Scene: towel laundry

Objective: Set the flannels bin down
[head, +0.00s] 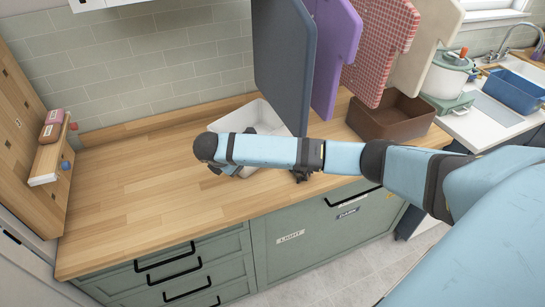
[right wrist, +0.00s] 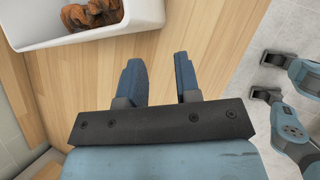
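A white bin (head: 232,121) stands on the wooden counter below the hanging cloths. My right forearm hides its front part. In the right wrist view, a white bin (right wrist: 95,38) with brown cloth (right wrist: 92,14) inside sits at the upper left. My right gripper (right wrist: 160,70) is open, with bare counter between its fingers. It is apart from the bin, to its lower right in that view. A brown bin (head: 388,122) stands farther right on the counter. I see no label naming either bin as flannels. My left gripper is not in view.
Dark blue (head: 283,60), purple (head: 333,50), red checked (head: 378,45) and cream (head: 425,40) cloths hang above the counter. A wooden wall shelf (head: 48,150) is at left. The counter's left part (head: 130,175) is clear. A white pot (head: 443,75) stands at right.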

